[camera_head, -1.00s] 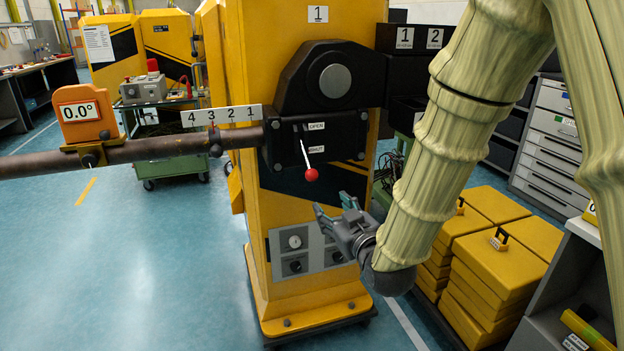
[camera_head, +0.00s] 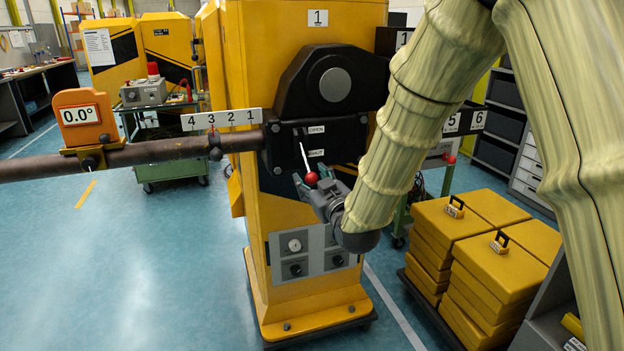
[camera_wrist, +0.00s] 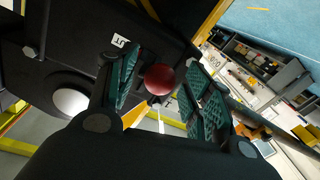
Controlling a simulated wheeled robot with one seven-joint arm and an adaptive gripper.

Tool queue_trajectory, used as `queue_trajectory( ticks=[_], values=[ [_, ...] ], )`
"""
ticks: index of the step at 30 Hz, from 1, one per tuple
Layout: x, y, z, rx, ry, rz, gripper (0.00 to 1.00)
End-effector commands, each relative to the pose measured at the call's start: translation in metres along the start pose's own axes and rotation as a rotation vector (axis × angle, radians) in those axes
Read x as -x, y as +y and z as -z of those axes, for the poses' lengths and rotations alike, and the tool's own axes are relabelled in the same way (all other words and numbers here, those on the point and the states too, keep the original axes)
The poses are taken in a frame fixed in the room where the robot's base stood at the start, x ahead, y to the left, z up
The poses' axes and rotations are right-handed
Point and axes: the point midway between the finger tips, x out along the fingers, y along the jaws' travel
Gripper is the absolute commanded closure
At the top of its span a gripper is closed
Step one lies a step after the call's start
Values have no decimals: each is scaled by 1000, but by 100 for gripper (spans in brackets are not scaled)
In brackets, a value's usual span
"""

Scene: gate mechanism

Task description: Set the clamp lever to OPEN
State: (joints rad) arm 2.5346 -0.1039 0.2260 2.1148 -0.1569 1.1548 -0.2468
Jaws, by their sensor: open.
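The clamp lever is a thin white rod with a red ball knob (camera_head: 311,178). It hangs down from a slot in a black plate (camera_head: 345,140) on the yellow machine. The plate has an OPEN label (camera_head: 316,129) above and a SHUT label (camera_head: 317,153) below. The lever points down, its knob below the SHUT label. My gripper (camera_head: 313,180) is open with its fingers on either side of the knob. In the wrist view the red knob (camera_wrist: 160,79) sits between the two green-padded fingers, with a gap visible on the right; contact on the left cannot be told.
A brown pipe (camera_head: 150,151) runs left from the plate, carrying a 0.0° display (camera_head: 79,115) and a numbered strip (camera_head: 221,119). Yellow cases (camera_head: 500,255) are stacked at the lower right. A green cart (camera_head: 160,150) stands behind. The floor at left is clear.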

Motion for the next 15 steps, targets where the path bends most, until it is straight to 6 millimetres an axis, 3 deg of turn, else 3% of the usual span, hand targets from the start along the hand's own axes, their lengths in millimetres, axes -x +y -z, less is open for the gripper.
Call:
queue_trajectory(
  ticks=[13,15],
  values=[
    [-9,0,0,0,1,-1,49],
    [-9,0,0,0,1,-1,60]
  ],
)
